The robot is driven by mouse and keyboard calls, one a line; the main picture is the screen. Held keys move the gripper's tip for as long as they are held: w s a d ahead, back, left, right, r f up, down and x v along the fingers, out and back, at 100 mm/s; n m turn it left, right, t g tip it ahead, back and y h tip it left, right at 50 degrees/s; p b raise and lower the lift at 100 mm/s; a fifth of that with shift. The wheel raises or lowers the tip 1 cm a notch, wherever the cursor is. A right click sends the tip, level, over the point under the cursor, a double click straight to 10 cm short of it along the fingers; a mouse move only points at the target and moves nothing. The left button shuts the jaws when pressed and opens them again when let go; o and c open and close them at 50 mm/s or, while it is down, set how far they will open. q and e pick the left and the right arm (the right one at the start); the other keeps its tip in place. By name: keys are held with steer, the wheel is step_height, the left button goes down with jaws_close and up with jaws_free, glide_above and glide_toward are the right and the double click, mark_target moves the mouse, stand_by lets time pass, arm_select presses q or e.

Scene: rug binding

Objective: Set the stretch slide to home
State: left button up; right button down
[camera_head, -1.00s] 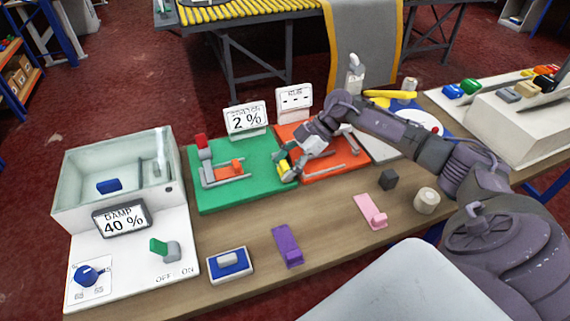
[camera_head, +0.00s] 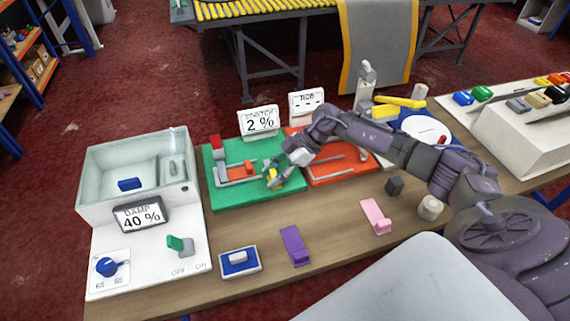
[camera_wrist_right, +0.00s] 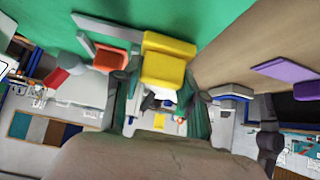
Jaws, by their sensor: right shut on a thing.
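The green stretch board (camera_head: 230,198) lies on the table under a sign reading 2 % (camera_head: 260,121). It carries a grey rail (camera_head: 232,181), an orange block (camera_head: 250,167) and a red-topped post (camera_head: 215,142) at its back left. My right gripper (camera_head: 275,178) is over the board's right part, shut on a yellow block (camera_wrist_right: 168,62), just right of the orange block. In the right wrist view the yellow block sits between the fingers and the orange block (camera_wrist_right: 108,55) is beside it, a small gap apart. My left gripper is out of view.
An orange-red board (camera_head: 340,172) with grey rails adjoins at right. A damp box (camera_head: 95,205) stands left, its sign (camera_head: 140,215) reading 40 %. A blue-and-white switch (camera_head: 240,262), purple piece (camera_head: 295,246) and pink piece (camera_head: 375,215) lie along the front. Bare table lies between.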

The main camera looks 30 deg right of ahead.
steer(key=shift+a, duration=0.15)
steer(key=c, duration=1.1)
jaws_free()
steer(key=o, duration=0.5)
steer(key=shift+a, duration=0.15)
steer(key=shift+c, duration=0.2)
steer(key=shift+d+r, duration=0.1)
steer(key=shift+d, duration=0.15)
steer(key=v, duration=1.1)
steer(key=shift+r, duration=0.25)
steer(key=shift+s+d+f, duration=0.1)
steer(key=shift+s+d, duration=0.05)
